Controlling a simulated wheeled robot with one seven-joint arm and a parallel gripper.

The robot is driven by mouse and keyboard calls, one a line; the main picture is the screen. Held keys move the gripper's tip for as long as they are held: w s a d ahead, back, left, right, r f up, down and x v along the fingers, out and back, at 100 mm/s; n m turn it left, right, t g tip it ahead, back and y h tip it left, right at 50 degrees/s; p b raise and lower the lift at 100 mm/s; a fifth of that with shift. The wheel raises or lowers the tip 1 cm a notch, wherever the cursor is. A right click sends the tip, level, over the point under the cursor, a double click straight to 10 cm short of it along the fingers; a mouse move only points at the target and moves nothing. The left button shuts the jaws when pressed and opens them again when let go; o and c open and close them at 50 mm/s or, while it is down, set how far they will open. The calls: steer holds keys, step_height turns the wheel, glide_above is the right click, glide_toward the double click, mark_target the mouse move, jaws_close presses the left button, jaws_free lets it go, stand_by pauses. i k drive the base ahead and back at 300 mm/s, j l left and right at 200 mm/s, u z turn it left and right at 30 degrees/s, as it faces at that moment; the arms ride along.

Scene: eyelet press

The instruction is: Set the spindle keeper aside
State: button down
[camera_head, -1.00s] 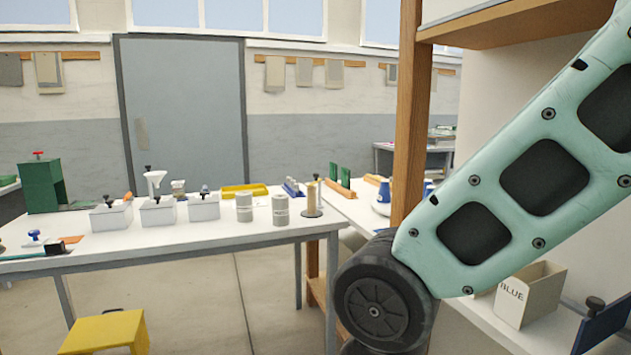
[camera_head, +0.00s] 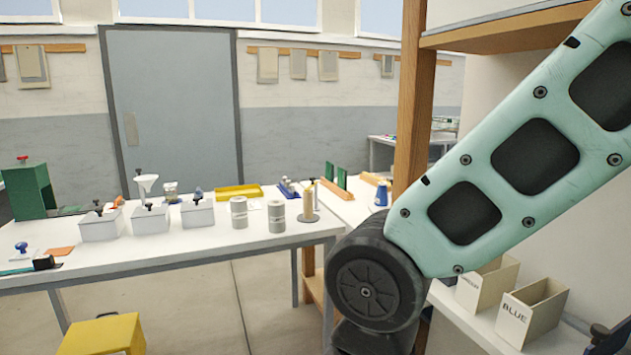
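A spindle stand (camera_head: 308,202) with a tan upright body on a round base stands near the right end of the white table. A small dark piece shows at its top; I cannot tell at this size whether it is the spindle keeper. My gripper is not in view. My pale green arm link and its dark joint fill the right side of the view, to the right of the stand and apart from it in the picture.
A yellow stool (camera_head: 103,335) stands in front. Tan bins (camera_head: 532,312) and a wooden post (camera_head: 411,110) are at right.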

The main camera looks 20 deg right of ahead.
mark_target(313, 179)
steer(key=i+l, duration=0.1)
steer(key=i, duration=1.9)
steer(key=l+z, duration=0.05)
steer(key=l, duration=0.05)
